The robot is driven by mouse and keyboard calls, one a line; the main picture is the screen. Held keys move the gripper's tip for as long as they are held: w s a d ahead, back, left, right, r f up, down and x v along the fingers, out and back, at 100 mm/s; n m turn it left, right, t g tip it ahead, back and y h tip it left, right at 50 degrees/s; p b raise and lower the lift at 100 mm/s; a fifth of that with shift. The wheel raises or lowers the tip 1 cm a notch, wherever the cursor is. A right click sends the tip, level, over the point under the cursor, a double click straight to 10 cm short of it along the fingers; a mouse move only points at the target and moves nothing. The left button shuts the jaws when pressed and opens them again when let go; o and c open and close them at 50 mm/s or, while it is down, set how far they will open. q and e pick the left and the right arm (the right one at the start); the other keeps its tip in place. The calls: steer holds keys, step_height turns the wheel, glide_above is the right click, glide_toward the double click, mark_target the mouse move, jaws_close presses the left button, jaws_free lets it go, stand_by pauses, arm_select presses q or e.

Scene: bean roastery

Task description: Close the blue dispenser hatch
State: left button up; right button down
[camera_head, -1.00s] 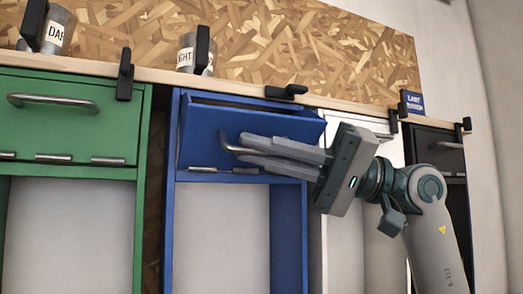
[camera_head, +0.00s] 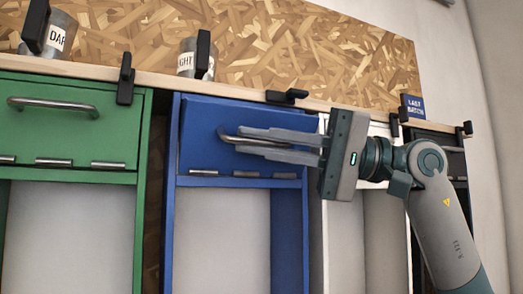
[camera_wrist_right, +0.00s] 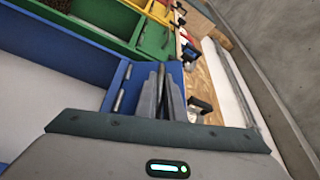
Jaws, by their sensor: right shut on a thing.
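The blue dispenser hatch (camera_head: 203,123) sits in the upper part of the blue dispenser frame (camera_head: 288,235). It is hinged along its lower edge and now looks nearly flush with the frame, its top edge close under the wooden shelf. My right gripper (camera_head: 235,142) comes in from the right and is shut on the metal bar handle (camera_head: 228,131) of the hatch. My left gripper is in neither view.
A green dispenser hatch (camera_head: 65,129) is closed at the left. White (camera_head: 340,245) and black units stand at the right behind my arm. Black latches (camera_head: 287,97) and metal cups (camera_head: 187,56) are on the wooden shelf (camera_head: 225,93) above.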

mark_target(266, 128)
steer(key=shift+w+a+r, duration=0.2)
steer(key=shift+w+r, duration=0.2)
steer(key=shift+r, duration=0.15)
steer(key=shift+w+a+r, duration=0.15)
steer(key=shift+w+r, duration=0.25)
steer(key=shift+r, duration=0.15)
steer(key=shift+w+a+r+p, duration=0.2)
steer(key=shift+w+r, duration=0.1)
steer(key=shift+w, duration=0.15)
steer(key=shift+w+a+r+p, duration=0.15)
steer(key=shift+w+r, duration=0.15)
steer(key=shift+w, duration=0.15)
steer(key=c, duration=1.9)
jaws_free()
steer(key=shift+o, duration=0.2)
steer(key=shift+d, duration=0.1)
